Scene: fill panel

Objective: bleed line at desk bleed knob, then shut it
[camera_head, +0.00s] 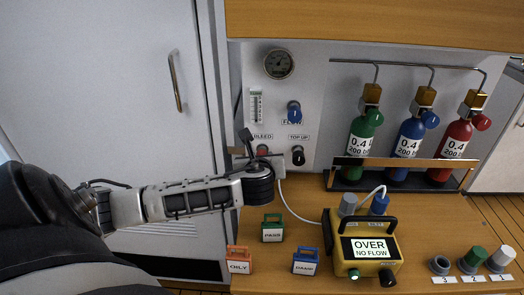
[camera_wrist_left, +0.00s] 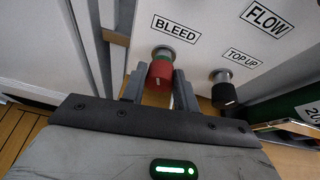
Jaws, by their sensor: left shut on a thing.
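The red bleed knob (camera_wrist_left: 161,72) sits on the white panel under the "BLEED" label in the left wrist view. In the head view the knob (camera_head: 262,150) shows just above my left wrist. My left gripper (camera_wrist_left: 160,88) is shut on the bleed knob, one finger on each side of it. In the head view its arm comes in from the left and its fingers are mostly hidden. My right gripper is not in view.
The black top-up knob (camera_wrist_left: 223,94) is right of the bleed knob. The blue flow knob (camera_head: 294,113) and a round gauge (camera_head: 279,64) are above. A yellow meter (camera_head: 364,248) reading "OVER NO FLOW" stands on the desk. Green (camera_head: 364,132), blue (camera_head: 411,134) and red (camera_head: 459,134) cylinders stand right.

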